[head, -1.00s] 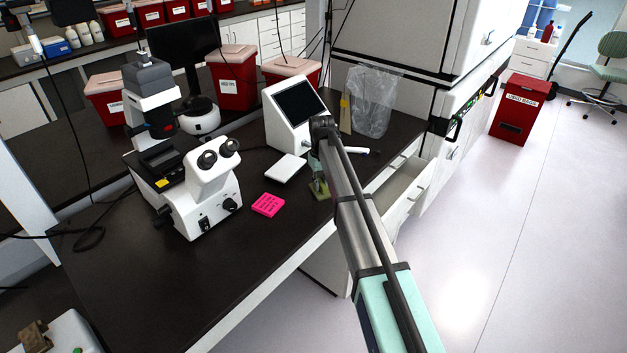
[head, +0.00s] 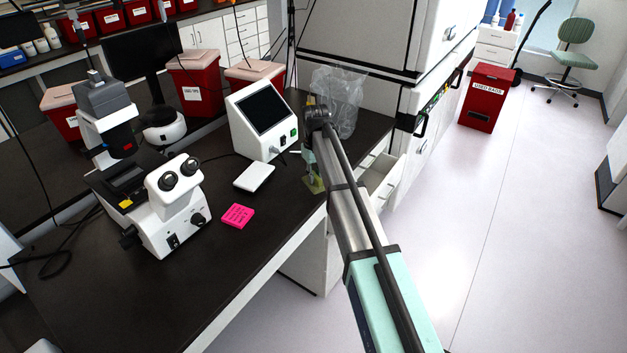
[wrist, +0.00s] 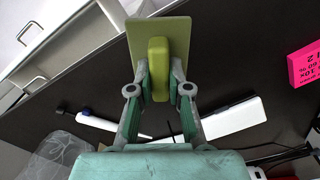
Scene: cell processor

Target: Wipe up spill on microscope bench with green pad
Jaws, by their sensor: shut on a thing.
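My gripper (wrist: 159,82) is shut on the raised grip of the green pad (wrist: 174,35), one finger on each side. In the head view the pad (head: 314,184) is at the front edge of the dark microscope bench (head: 215,258), beyond the pink note pad and partly behind my arm. My gripper (head: 309,165) shows small above it. I cannot tell whether the pad touches the bench top. The white microscope (head: 172,218) stands to the left on the bench. I cannot make out a spill in either view.
A pink note pad (head: 237,216) and a flat white device (head: 254,178) lie left of the gripper. A white screen unit (head: 252,145) and a clear bag (head: 340,103) stand behind. An open drawer (head: 386,185) juts out at right. Floor is clear there.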

